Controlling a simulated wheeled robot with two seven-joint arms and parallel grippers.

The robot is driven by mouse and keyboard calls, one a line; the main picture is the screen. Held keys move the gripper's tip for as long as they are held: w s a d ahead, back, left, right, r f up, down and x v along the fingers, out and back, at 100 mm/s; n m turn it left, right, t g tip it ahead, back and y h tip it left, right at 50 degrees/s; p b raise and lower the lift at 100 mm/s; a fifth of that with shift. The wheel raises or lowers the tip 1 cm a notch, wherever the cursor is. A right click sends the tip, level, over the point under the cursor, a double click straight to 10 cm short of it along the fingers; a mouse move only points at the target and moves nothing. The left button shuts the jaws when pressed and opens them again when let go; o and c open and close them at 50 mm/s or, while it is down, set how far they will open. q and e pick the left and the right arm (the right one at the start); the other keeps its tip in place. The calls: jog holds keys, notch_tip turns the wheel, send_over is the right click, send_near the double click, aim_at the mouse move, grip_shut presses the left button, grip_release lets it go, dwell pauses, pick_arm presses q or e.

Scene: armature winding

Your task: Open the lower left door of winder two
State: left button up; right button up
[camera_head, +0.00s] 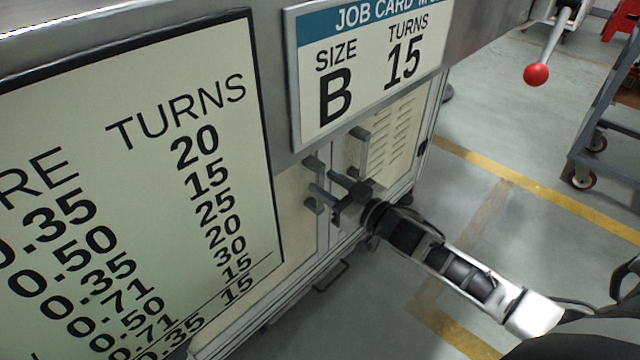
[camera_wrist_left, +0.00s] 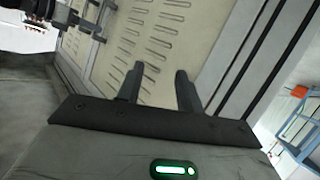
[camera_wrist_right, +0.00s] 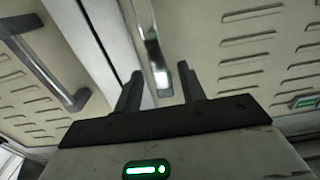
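My right gripper (camera_head: 328,190) is open in front of the cabinet, at the left door handle (camera_head: 313,185). In the right wrist view that handle (camera_wrist_right: 156,62) shows between the spread fingertips (camera_wrist_right: 160,82); I cannot tell whether they touch it. The second handle (camera_head: 360,150) is on the louvred right door (camera_head: 395,130), and it also shows in the right wrist view (camera_wrist_right: 45,62). The left door (camera_head: 297,215) looks closed and is partly hidden by the turns chart. My left gripper (camera_wrist_left: 158,72) is open and empty, facing a louvred panel; it is outside the head view.
The turns chart (camera_head: 130,190) fills the left foreground. A job card (camera_head: 370,65) showing size B, turns 15 is above the handles. A red-knobbed lever (camera_head: 536,74) sticks out at top right. A cart (camera_head: 605,130) stands at right. The floor (camera_head: 500,150) between is clear.

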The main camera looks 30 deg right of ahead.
jog(key=shift+x, duration=1.4)
grip_shut()
jog(key=shift+s, duration=0.1)
